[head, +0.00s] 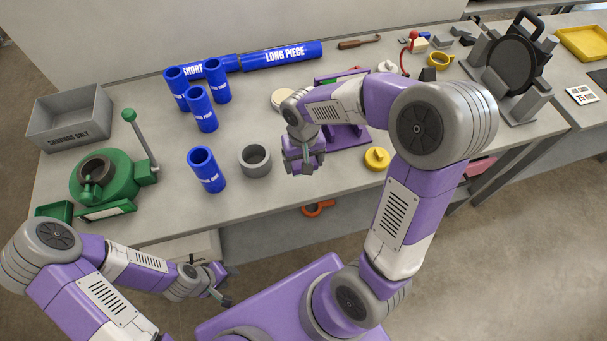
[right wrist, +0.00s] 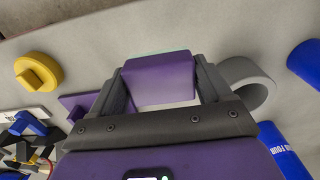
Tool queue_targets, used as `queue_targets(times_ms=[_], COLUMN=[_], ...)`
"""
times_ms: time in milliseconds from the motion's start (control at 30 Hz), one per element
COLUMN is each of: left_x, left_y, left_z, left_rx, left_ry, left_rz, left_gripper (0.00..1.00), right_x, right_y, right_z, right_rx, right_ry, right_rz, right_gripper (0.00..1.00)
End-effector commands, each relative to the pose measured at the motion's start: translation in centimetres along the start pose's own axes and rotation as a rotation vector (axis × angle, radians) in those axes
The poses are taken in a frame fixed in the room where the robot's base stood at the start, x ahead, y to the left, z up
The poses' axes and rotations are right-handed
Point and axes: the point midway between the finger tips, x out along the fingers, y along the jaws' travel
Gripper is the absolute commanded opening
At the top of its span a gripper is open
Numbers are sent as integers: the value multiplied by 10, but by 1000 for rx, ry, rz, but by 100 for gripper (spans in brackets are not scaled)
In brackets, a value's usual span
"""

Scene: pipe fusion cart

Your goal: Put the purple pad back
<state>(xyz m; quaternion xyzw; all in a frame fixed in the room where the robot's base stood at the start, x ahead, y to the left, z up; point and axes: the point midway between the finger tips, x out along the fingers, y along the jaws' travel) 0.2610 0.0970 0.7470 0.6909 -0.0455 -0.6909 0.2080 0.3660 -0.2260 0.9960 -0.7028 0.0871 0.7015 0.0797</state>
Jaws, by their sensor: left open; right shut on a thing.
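The purple pad (right wrist: 158,82) is between the two fingers of my right gripper (right wrist: 157,70), which is shut on it, in the right wrist view. In the head view my right gripper (head: 302,163) points down over the bench, right of the grey ring (head: 255,160); the pad is hard to tell from my purple arm there. A purple stand (head: 346,138) is just right of this gripper, partly hidden by my right arm. A purple flat part also shows in the right wrist view (right wrist: 80,104). My left gripper (head: 217,284) is open and empty, low in front of the bench.
Several blue pipes (head: 205,168) stand left of the ring. A yellow knobbed disc (head: 377,158) lies right of the purple stand. A green clamp device (head: 104,177) and a grey bin (head: 70,117) are at left. The bench front between pipes and ring is clear.

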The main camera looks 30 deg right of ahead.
Motion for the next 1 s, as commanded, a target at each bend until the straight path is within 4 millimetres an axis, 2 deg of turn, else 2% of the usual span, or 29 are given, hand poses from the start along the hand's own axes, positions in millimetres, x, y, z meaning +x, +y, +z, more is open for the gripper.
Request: queue_targets(times_ms=[33, 267, 467, 867, 900, 1000], left_x=[3, 6, 12, 16, 15, 15], left_y=[-1, -2, -5, -6, -6, -6], left_z=[0, 0, -1, -1, -1, -1], left_rx=[0, 0, 0, 0, 0, 0], left_ry=[0, 0, 0, 0, 0, 0], left_rz=[0, 0, 0, 0, 0, 0], left_gripper=[43, 43, 43, 43, 43, 43], right_x=[10, 28, 55, 61, 60, 59], right_y=[0, 0, 0, -1, -1, -1], right_z=[1, 0, 1, 0, 0, 0], right_rx=[0, 0, -1, -1, -1, -1], right_ry=[-4, -1, -3, 1, 1, 1], right_rz=[1, 1, 1, 0, 0, 0], right_gripper=[50, 50, 50, 50, 83, 98])
